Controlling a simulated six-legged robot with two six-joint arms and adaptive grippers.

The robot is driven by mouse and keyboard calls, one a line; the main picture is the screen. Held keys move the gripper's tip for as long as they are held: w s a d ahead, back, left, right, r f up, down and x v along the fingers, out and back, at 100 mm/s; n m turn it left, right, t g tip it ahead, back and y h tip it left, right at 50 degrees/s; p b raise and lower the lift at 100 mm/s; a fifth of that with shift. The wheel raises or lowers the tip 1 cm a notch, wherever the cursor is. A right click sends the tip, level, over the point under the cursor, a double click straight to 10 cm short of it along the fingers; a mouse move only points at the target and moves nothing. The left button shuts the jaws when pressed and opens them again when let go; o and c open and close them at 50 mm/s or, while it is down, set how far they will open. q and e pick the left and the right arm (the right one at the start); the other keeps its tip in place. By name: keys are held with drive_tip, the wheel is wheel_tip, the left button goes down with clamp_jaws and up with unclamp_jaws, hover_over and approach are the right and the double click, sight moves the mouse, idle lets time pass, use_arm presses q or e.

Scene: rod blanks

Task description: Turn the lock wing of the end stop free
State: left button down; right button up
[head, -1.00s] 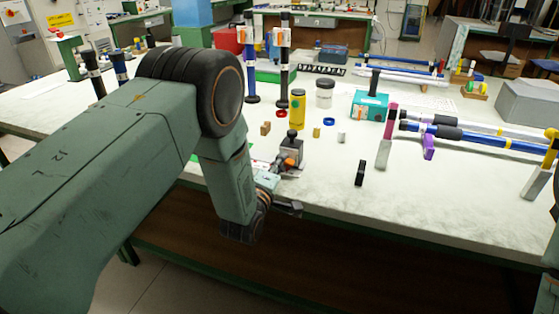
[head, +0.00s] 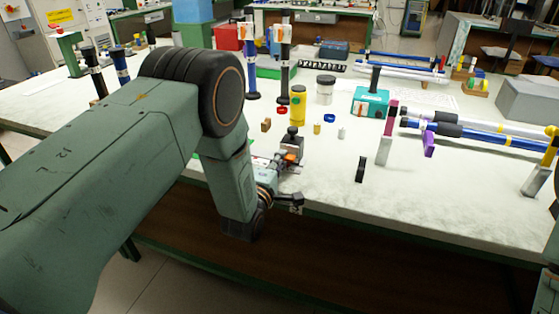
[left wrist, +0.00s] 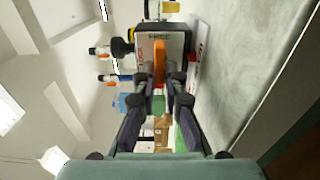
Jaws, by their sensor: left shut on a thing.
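The end stop (head: 293,141) is a small dark grey block with a black knob, standing near the table's front edge in the head view. In the left wrist view the end stop (left wrist: 175,42) shows a pale face with a FREE mark and a red mark at its left edge. Its orange lock wing (left wrist: 159,62) stands lengthwise in that picture, its upper end near the FREE mark. My left gripper (left wrist: 160,82) is shut on the wing, one finger on each side. In the head view my left gripper (head: 283,166) partly hides the block's lower front. My right gripper is out of view.
A yellow bottle (head: 298,104), a white jar (head: 325,90) and a teal box (head: 371,103) stand behind the end stop. A black block (head: 361,170) stands to its right, with long rods (head: 480,134) beyond. The tabletop between the end stop and the black block is mostly clear.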

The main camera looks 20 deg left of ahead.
use_arm(q)
drive_tip(key=c, duration=1.4)
unclamp_jaws()
drive_tip(key=shift+w, duration=0.1)
drive_tip(key=s, duration=1.2)
drive_tip(key=shift+s+a, duration=0.1)
drive_tip(key=shift+a, duration=0.1)
